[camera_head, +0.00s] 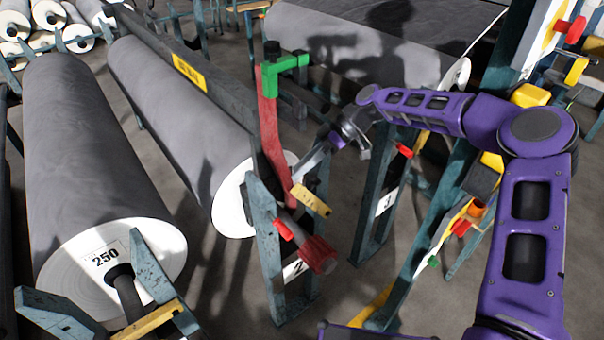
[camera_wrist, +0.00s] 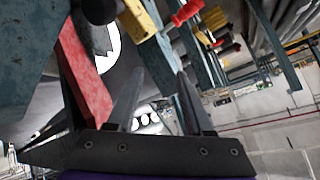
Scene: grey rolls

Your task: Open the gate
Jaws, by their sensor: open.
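A red bar with a green bracket (camera_head: 286,79) at its upper end stands tilted at the front of a blue stand marked 2; this may be the gate, but I cannot tell for sure. The red bar (camera_head: 271,135) also shows in the wrist view (camera_wrist: 82,75), just left of my left finger. My gripper (camera_head: 304,172) is open beside the bar's lower part, to its right in the head view. Nothing shows between the fingers in the wrist view (camera_wrist: 157,95). Whether a finger touches the bar is unclear.
A yellow block (camera_head: 311,199) and a red knob (camera_head: 318,255) sit near the bar's lower end. Large grey rolls (camera_head: 185,125) lie behind and left. A blue stand marked 3 (camera_head: 383,215) is to the right. Grey floor shows between the stands.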

